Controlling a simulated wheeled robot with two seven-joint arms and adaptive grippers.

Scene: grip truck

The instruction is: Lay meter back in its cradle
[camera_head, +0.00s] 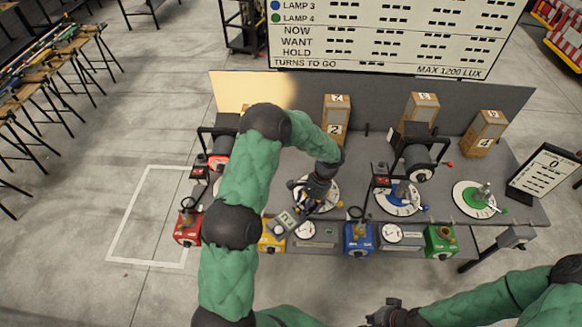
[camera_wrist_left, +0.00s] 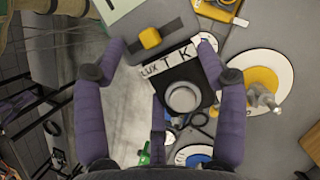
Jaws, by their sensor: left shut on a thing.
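The meter (camera_head: 284,222) is a grey handheld unit with a small display, held tilted over the front left of the bench. In the left wrist view its grey body with a yellow button (camera_wrist_left: 150,39) lies between my purple fingers. A black block with a grey dome and a partly covered "LUX" label is just below it. My left gripper (camera_head: 308,200) is shut on the meter, above a white dial disc, and partly hides both. My right gripper (camera_head: 385,312) is at the bottom edge, away from the bench; its jaws are unclear. I cannot pick out the cradle with certainty.
The grey bench has a blue dial disc (camera_head: 401,203) and a green dial disc (camera_head: 479,199). Red (camera_head: 187,228), yellow, blue (camera_head: 358,239) and green (camera_head: 440,241) boxes line its front. Numbered wooden blocks stand along the back panel. My left arm covers the bench's left part.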

